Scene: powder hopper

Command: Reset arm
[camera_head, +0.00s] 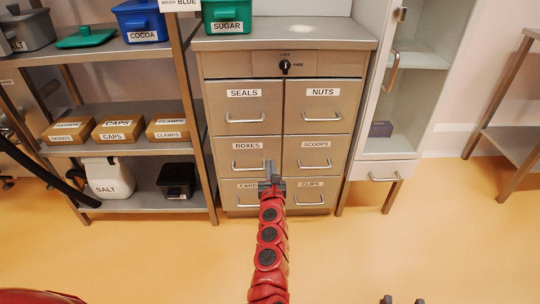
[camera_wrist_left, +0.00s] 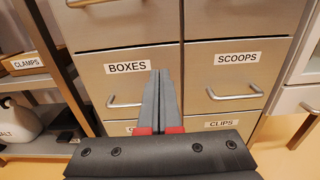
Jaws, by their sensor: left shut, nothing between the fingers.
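My left gripper (camera_head: 270,168) is shut and empty at the end of my red arm, in front of the lower part of the steel drawer cabinet (camera_head: 284,72). In the left wrist view its fingers (camera_wrist_left: 160,85) lie together, pointing at the gap between the BOXES drawer (camera_wrist_left: 122,75) and the SCOOPS drawer (camera_wrist_left: 238,75). I cannot tell whether it touches the cabinet front. It partly hides the CARDS-side drawer label in the head view. Two dark fingertips of my right gripper (camera_head: 402,300) show apart at the bottom edge; the rest is out of frame.
All the cabinet drawers look shut. A shelf rack (camera_head: 205,140) with labelled boxes and a white SALT container (camera_head: 108,178) stands at left. A tall pale cabinet (camera_head: 408,100) with its lower drawer (camera_head: 382,172) stands at right. The orange floor (camera_head: 150,260) in front is clear.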

